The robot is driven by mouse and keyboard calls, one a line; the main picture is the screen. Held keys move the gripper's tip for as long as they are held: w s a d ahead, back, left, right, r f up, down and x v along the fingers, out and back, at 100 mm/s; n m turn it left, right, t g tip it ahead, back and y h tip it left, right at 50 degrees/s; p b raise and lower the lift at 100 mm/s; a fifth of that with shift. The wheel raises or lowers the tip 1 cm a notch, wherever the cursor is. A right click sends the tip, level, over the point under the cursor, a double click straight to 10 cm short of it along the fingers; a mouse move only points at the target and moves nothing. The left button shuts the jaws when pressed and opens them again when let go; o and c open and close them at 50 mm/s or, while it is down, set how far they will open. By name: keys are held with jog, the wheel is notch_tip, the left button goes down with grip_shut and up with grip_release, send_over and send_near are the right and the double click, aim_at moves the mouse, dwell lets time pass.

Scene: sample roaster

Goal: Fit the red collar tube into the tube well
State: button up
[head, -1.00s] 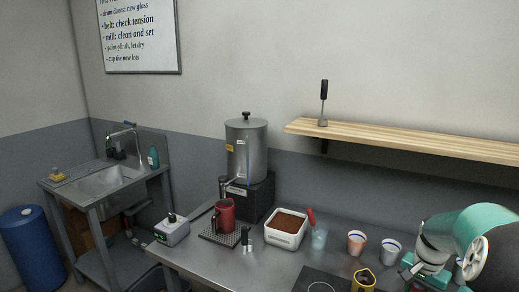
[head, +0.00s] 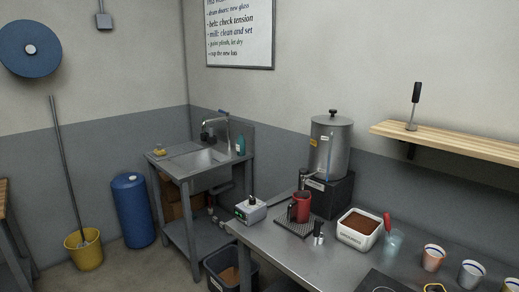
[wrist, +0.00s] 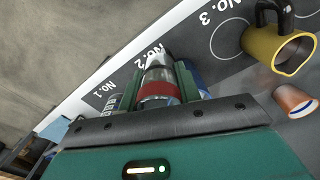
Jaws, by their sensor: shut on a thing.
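My gripper (wrist: 158,78) shows in the wrist view, its green fingers shut on the red collar tube (wrist: 158,92). The tube is clear with a red band around it, and it lies between the two fingers, pointing away from the wrist. Its far end is over or near the "No. 2" marking; I cannot tell the height. My gripper and the tube are not visible in the head view.
The steel counter (head: 285,264) holds a red jug (head: 302,207), a boiler (head: 329,147), a white tub of brown grounds (head: 360,230) and several cups. The wrist view shows a yellow cup (wrist: 258,45) by "No. 3". A dark bin (head: 228,272) stands below the counter, near the sink (head: 205,168).

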jog(key=shift+w+a+f, duration=0.15)
jog(key=shift+w+a, duration=0.15)
jog(key=shift+a, duration=0.05)
jog(key=shift+w+a, duration=0.1)
jog(key=shift+a, duration=0.3)
jog(key=w+a+f+n, duration=0.4)
jog(key=w+a+f, duration=0.2)
jog(key=a, duration=0.7)
jog(key=w+a+f+n, duration=0.5)
jog(key=w+a, duration=0.6)
jog(key=a, duration=0.3)
jog(key=w+a+f+n, duration=0.5)
jog(key=w+a+f, duration=0.2)
jog(key=a, duration=0.6)
jog(key=shift+w+a+f, duration=0.2)
jog(key=shift+w+a, duration=0.1)
jog(key=shift+w, duration=0.65)
jog(key=shift+a, duration=0.1)
